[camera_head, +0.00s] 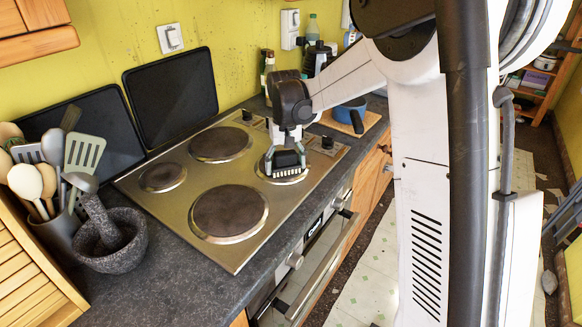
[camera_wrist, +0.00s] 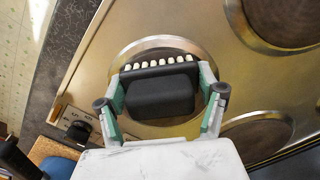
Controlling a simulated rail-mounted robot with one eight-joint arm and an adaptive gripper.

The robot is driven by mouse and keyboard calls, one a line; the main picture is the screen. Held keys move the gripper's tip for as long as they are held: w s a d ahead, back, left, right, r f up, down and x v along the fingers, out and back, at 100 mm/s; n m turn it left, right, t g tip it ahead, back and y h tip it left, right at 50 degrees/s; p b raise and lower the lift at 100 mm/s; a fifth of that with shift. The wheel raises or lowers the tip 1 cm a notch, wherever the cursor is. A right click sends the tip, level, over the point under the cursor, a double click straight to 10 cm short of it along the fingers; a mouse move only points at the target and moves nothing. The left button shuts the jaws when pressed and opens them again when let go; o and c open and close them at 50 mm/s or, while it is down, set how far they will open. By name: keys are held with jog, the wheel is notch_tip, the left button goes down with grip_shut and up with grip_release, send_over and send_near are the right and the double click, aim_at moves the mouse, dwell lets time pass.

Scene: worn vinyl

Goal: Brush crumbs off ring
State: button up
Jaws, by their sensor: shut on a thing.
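My gripper (camera_head: 289,160) is shut on a dark brush with a row of pale bristle tufts (camera_head: 291,174). In the wrist view the brush (camera_wrist: 160,95) sits between the two green-and-grey fingers, its tufts facing the top of the picture. The brush is over the rightmost ring (camera_head: 264,171) of the steel hob and hides part of it. That ring also shows around the brush in the wrist view (camera_wrist: 150,46). I cannot tell whether the bristles touch the ring. I can make out no crumbs on it.
Three other rings are uncovered: back (camera_head: 220,144), small left (camera_head: 162,177) and large front (camera_head: 229,213). Hob knobs (camera_head: 327,142) and a blue pan (camera_head: 350,113) stand near the ring. A stone mortar (camera_head: 112,250) and a utensil pot (camera_head: 55,232) are at the left.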

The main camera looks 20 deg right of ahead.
aim_at(261, 161)
jog(key=shift+w+a, duration=0.95)
jog(key=shift+w, duration=0.25)
jog(key=shift+w+a, duration=0.1)
jog(key=shift+w+a, duration=0.9)
jog(key=shift+w, duration=0.2)
jog(key=shift+w+a, duration=0.9)
jog(key=shift+w, duration=0.2)
jog(key=shift+r+p, duration=1.6)
jog(key=shift+r, duration=1.9)
